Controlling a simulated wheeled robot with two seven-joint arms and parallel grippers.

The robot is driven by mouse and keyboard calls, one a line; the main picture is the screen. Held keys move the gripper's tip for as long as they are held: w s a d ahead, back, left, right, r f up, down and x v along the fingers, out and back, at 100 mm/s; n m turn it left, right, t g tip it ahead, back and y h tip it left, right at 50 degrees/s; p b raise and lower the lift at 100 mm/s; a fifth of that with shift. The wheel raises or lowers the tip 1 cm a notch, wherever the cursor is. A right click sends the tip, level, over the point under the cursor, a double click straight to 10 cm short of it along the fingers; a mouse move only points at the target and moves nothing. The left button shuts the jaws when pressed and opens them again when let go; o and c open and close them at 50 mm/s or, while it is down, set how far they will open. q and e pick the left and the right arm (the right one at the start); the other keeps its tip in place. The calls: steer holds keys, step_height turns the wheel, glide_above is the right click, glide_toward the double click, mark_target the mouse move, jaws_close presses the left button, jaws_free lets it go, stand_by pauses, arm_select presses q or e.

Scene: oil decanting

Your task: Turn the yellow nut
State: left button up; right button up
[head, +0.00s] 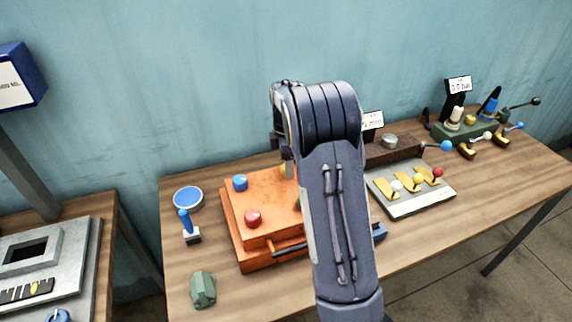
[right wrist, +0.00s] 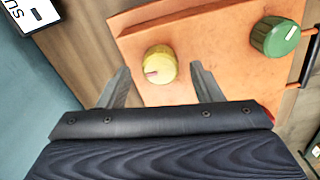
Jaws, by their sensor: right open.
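The yellow nut (right wrist: 160,65) is a round knob with a pale mark, on the top of an orange box (right wrist: 215,45). In the right wrist view my right gripper (right wrist: 159,73) is open, with one finger on each side of the nut and a gap on both sides. I cannot tell whether the fingertips are level with it. In the head view the orange box (head: 240,232) stands on the table, and a sliver of the yellow nut (head: 283,170) shows by my right gripper (head: 287,166). My right arm hides much of the box. My left gripper is out of view.
A green knob (right wrist: 275,38) is on the box beside the nut. The box also has a blue knob (head: 240,183), a red knob (head: 253,218) and a dark front bar (head: 289,247). A grey panel with yellow levers (head: 410,190) stands to the right on the wooden table (head: 180,265).

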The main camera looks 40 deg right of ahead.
steer(key=shift+f, duration=0.95)
steer(key=c, duration=1)
steer(key=shift+m, duration=0.3)
steer(key=m, duration=0.5)
steer(key=shift+m, duration=0.3)
steer(key=m+p, duration=0.1)
steer(key=m, duration=1)
steer(key=shift+m, duration=0.4)
steer(key=m+p, duration=0.1)
steer(key=m, duration=0.5)
